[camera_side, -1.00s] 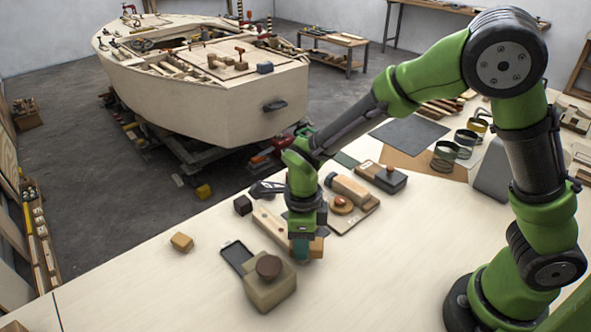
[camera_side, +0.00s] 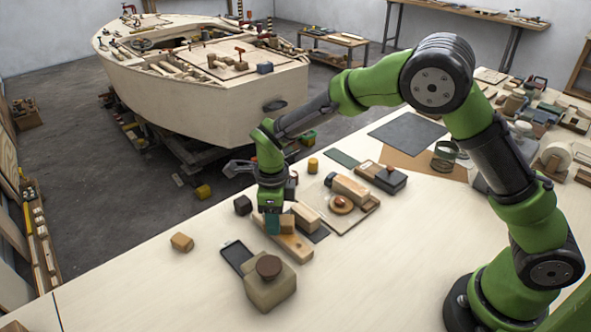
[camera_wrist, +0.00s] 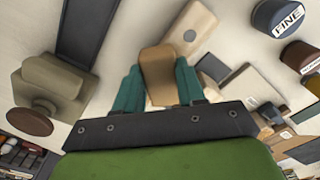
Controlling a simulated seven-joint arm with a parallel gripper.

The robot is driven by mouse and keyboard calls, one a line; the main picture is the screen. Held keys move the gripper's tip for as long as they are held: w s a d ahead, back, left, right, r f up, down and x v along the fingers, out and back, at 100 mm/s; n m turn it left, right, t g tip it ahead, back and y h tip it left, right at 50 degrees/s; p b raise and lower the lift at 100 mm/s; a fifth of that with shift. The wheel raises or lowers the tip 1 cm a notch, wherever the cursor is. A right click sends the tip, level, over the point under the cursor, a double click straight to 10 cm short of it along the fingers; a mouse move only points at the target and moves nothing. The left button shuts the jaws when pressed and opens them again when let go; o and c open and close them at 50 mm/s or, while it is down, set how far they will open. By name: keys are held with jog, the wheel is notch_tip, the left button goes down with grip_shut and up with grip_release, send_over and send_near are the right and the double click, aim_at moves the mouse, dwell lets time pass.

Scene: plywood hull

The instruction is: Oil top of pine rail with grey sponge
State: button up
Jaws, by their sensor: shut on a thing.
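My gripper (camera_side: 273,224) has its teal fingers shut on a tan-brown block (camera_wrist: 158,72). The block also shows beside the fingers in the side view (camera_side: 287,222). It looks tan rather than grey; its underside is hidden. The pale pine rail (camera_side: 296,246) lies flat on the bench directly below the gripper. I cannot pick out a clearly grey sponge.
A beige block with a brown knob (camera_side: 270,285) and a dark tray (camera_side: 236,256) stand close on the near side. A dark cube (camera_side: 243,205) and a small wooden block (camera_side: 182,242) lie left. A wooden block (camera_side: 307,217) is close right. The front bench is clear.

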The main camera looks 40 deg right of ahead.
jog(key=shift+w, duration=3.15)
jog(key=shift+s, duration=8.4)
notch_tip(320, 180, up, 8)
jog(key=shift+w, duration=0.1)
